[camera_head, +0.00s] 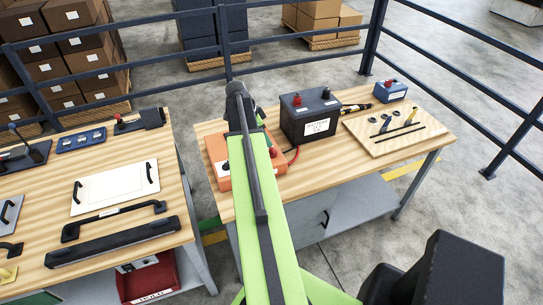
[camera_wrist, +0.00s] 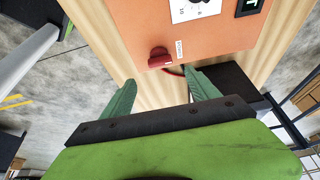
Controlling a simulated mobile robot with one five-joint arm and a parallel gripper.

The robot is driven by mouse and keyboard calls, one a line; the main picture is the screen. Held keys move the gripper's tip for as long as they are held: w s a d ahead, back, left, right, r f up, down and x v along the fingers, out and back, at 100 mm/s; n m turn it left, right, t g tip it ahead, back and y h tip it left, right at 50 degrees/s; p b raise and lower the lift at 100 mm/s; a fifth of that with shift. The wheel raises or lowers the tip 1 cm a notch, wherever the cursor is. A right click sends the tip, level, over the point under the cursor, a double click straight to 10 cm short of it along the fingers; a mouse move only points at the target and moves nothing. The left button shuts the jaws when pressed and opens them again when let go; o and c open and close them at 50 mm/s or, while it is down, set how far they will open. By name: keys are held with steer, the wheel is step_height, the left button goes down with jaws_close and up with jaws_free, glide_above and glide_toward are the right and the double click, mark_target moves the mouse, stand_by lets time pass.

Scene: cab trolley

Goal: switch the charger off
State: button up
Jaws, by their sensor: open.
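The orange charger (camera_head: 220,177) stands at the left end of the right-hand workbench, partly hidden behind my green arm in the head view. In the wrist view the charger's orange front (camera_wrist: 135,22) fills the top. It carries a red knob (camera_wrist: 159,58) beside a small white label, a white dial plate (camera_wrist: 196,8) and a black switch with a green mark (camera_wrist: 250,7). My gripper (camera_wrist: 158,80) is open and empty, its two green fingers apart just short of the red knob, which lies between and beyond their tips.
A tool board (camera_head: 393,146) and a blue box (camera_head: 392,92) lie further right. The left bench (camera_head: 170,170) holds several parts. Railings stand behind.

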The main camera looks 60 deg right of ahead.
mark_target(273, 149)
steer(key=b+x, duration=0.6)
steer(key=x, duration=0.2)
steer(key=shift+w+f, duration=0.1)
steer(key=shift+f, duration=0.05)
steer(key=shift+d+f+b, duration=0.15)
steer(key=shift+f+b, duration=0.15)
steer(key=shift+b, duration=0.05)
steer(key=shift+r, duration=0.1)
steer(key=c, duration=1.4)
